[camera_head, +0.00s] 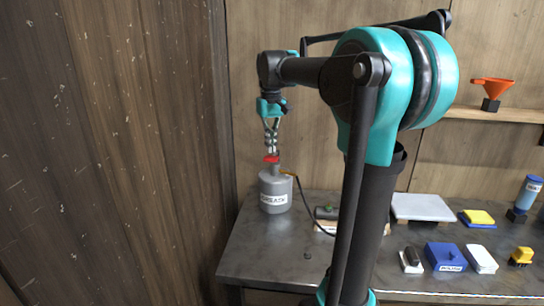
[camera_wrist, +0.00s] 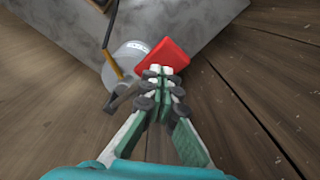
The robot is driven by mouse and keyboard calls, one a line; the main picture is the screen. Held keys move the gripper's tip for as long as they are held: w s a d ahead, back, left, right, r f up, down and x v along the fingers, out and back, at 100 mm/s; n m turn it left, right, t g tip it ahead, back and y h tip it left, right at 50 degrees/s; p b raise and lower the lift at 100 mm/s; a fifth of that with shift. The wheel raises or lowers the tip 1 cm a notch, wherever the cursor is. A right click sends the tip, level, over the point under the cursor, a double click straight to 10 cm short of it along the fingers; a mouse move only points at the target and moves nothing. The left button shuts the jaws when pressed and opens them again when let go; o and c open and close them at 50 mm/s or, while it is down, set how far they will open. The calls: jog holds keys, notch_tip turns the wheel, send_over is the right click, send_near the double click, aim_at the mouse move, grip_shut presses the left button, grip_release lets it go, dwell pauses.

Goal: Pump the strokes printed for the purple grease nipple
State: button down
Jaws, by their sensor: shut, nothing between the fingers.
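A grey grease pump (camera_head: 275,190) with a white label stands at the back left of the bench in the head view. A red plunger head (camera_head: 271,159) sits on top of it. My gripper (camera_head: 271,151) is shut and empty, pointing down just above the red head. In the wrist view my gripper (camera_wrist: 161,71) has its fingertips together at the red plunger head (camera_wrist: 164,55); I cannot tell whether they touch it. The grey pump body (camera_wrist: 128,56) shows beside it. I cannot make out a purple grease nipple or any printed stroke number.
The bench (camera_head: 262,245) holds a blue box (camera_head: 445,257), a yellow-and-blue block (camera_head: 478,218), a light slab (camera_head: 422,207) and a blue bottle (camera_head: 528,192). A dark hose runs from the pump. A wooden wall stands close at left.

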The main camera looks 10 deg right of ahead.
dwell(0.5)
dwell(2.2)
jog(key=shift+f, duration=4.3)
jog(key=shift+r, duration=4.35)
jog(key=shift+f, duration=0.1)
